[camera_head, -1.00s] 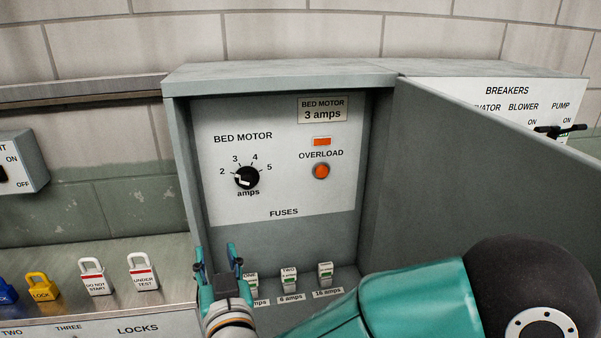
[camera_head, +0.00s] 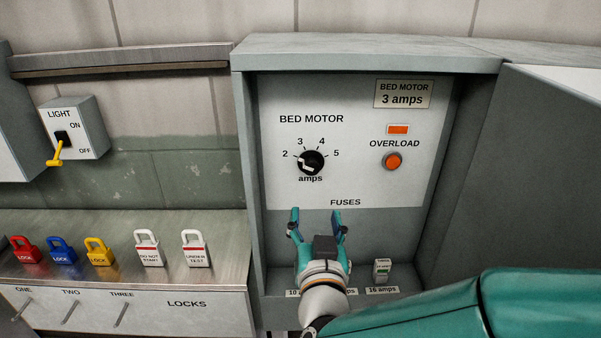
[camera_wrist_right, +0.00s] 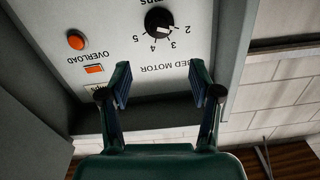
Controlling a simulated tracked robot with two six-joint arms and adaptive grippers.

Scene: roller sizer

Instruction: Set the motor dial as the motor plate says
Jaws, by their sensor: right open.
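The dial also shows upside down in the right wrist view (camera_wrist_right: 158,21). The motor plate (camera_head: 403,94) at the panel's upper right reads "BED MOTOR 3 amps". My right gripper (camera_head: 316,215) is open and empty, below the dial and apart from it. In the right wrist view its fingers (camera_wrist_right: 164,88) are spread in front of the panel. My left gripper is not in view.
The orange OVERLOAD button (camera_head: 392,161) sits right of the dial under an orange lamp (camera_head: 397,129). Fuses (camera_head: 382,269) stand on the cabinet floor, partly hidden by my right arm. The open cabinet door (camera_head: 520,170) is at right. Padlocks (camera_head: 98,252) and a light switch (camera_head: 61,138) are at left.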

